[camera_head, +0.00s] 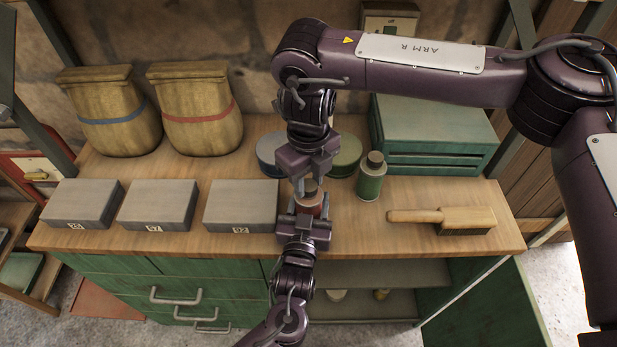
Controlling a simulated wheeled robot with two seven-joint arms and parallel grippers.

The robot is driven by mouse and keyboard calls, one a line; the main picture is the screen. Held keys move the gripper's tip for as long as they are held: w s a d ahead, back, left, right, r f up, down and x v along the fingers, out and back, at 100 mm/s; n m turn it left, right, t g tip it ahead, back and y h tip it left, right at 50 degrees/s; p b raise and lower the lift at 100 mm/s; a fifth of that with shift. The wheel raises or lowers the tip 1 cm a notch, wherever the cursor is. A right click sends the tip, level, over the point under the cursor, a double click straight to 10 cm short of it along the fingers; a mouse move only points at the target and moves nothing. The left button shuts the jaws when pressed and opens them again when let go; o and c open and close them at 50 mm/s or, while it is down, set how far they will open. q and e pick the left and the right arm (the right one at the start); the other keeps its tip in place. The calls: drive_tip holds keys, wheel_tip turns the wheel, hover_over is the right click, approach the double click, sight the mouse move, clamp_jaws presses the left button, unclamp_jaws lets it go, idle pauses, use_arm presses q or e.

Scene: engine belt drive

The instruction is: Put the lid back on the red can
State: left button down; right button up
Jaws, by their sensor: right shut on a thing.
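The small red can (311,207) stands on the wooden bench, near the front edge. My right gripper (311,187) reaches down over it from behind and is shut on a brownish piece at the can's top, which looks like the lid (311,186). I cannot tell whether the lid touches the rim. My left gripper (308,207) comes up from the front, with its fingers at either side of the can. Whether they press on the can cannot be told. The can's lower part is hidden behind my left gripper.
A green can (370,180) stands close on the right, with a brush (450,219) beyond it. A grey box (241,206) is close on the left. Round tins (345,156), a green chest (432,140) and two sacks (198,110) stand behind. Bench is clear around the brush.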

drive_tip(key=m, duration=0.4)
drive_tip(key=shift+m, duration=0.3)
drive_tip(key=m, duration=0.4)
drive_tip(key=shift+m, duration=0.3)
drive_tip(key=m, duration=0.8)
drive_tip(key=shift+m, duration=0.3)
drive_tip(key=m, duration=0.4)
drive_tip(key=shift+w, duration=0.1)
drive_tip(key=m, duration=0.5)
drive_tip(key=shift+d, duration=0.1)
drive_tip(key=m, duration=0.7)
drive_tip(key=o, duration=0.9)
drive_tip(key=shift+f, duration=0.1)
drive_tip(key=shift+o, duration=0.2)
